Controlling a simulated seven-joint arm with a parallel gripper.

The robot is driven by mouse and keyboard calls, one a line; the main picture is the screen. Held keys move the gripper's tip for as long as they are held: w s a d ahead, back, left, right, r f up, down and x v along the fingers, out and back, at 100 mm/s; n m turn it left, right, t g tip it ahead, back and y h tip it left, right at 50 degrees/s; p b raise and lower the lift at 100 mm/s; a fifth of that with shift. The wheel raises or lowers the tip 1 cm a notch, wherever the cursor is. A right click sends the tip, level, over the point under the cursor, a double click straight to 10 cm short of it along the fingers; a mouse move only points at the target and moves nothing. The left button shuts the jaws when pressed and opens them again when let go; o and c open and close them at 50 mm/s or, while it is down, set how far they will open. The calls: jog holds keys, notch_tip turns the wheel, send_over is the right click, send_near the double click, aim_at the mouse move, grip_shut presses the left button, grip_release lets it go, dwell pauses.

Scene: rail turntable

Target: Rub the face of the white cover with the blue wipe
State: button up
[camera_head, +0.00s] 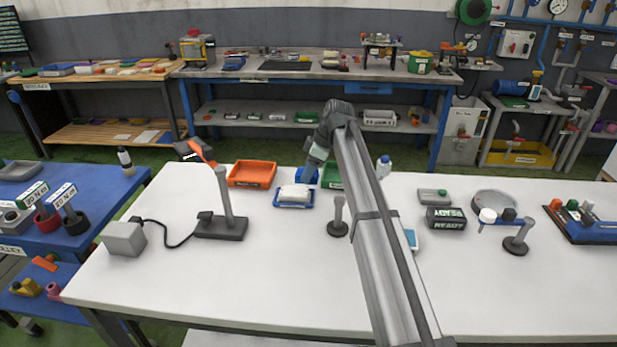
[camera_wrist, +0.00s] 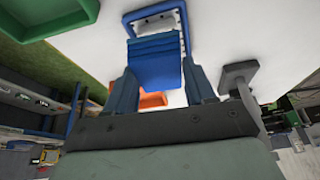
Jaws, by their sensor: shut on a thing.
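The white cover (camera_head: 294,191) lies in a shallow blue tray (camera_head: 293,205) on the white table, right of the orange bin. My gripper (camera_head: 312,168) is just behind and to the right of it, shut on the blue wipe (camera_head: 305,176). In the wrist view, the blue wipe (camera_wrist: 155,65) is a ridged blue block between my two fingers. The white cover (camera_wrist: 157,25) shows beyond it inside its blue rim, and the wipe overlaps the near part of the view of it. I cannot tell whether wipe and cover touch.
An orange bin (camera_head: 252,174) stands left of the cover. A green bin (camera_head: 331,181) is partly hidden behind my arm. A grey post on a base (camera_head: 337,228) stands in front, and a larger stand (camera_head: 222,228) is at left. The table's front is clear.

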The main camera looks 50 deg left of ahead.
jog(key=shift+r, duration=1.8)
